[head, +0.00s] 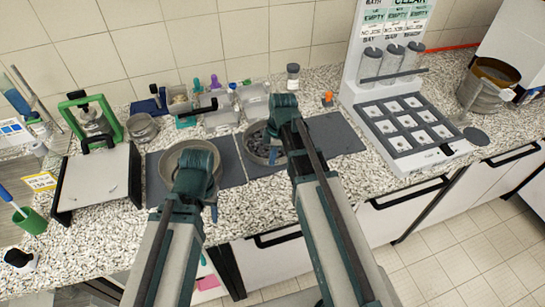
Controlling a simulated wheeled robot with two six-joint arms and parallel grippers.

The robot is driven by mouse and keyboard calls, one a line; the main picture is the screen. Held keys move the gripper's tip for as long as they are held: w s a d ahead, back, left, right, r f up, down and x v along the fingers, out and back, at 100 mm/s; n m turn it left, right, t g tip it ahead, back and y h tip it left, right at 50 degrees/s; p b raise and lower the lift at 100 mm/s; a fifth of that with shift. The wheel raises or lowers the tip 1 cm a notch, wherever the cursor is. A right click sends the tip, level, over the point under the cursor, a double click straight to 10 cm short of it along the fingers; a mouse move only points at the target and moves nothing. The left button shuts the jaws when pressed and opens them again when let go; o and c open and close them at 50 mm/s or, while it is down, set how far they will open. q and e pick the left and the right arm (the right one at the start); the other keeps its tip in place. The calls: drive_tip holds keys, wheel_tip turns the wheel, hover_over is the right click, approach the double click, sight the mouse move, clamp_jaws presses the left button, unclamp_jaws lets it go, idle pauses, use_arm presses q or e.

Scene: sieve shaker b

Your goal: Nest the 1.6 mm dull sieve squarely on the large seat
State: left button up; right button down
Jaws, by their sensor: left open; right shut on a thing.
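A wide round metal sieve or pan (165,160) with a pale rim sits on the left dark mat. My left gripper (195,178) is over its near side, open, with its fingertips hidden by the wrist. A second round sieve (262,154), with dark bits or mesh inside, is at the middle dark mat. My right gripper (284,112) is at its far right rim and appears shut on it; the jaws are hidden. No size label is readable on either, so I cannot tell which is the 1.6 mm one. The large seat cannot be made out for sure.
A green-framed device (93,122) and a small round metal pan (142,127) stand left. Clear bins (222,112) and a jar (293,76) line the back. A white rack with a gridded tray (402,122) stands right. The right dark mat (335,132) has bare room.

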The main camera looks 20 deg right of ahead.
use_arm(q)
drive_tip(key=shift+f, duration=0.25)
use_arm(e)
drive_tip(key=shift+f, duration=0.25)
idle(0.3)
drive_tip(key=c, duration=0.9)
unclamp_jaws()
drive_tip(key=shift+c, duration=0.2)
use_arm(q)
drive_tip(key=shift+r, duration=0.15)
use_arm(e)
drive_tip(key=shift+r, duration=0.15)
wheel_tip(320, 180, up, 7)
drive_tip(key=p, duration=0.6)
drive_tip(key=shift+p, duration=0.35)
use_arm(q)
wheel_tip(320, 180, up, 7)
use_arm(e)
drive_tip(key=shift+s+a, duration=0.1)
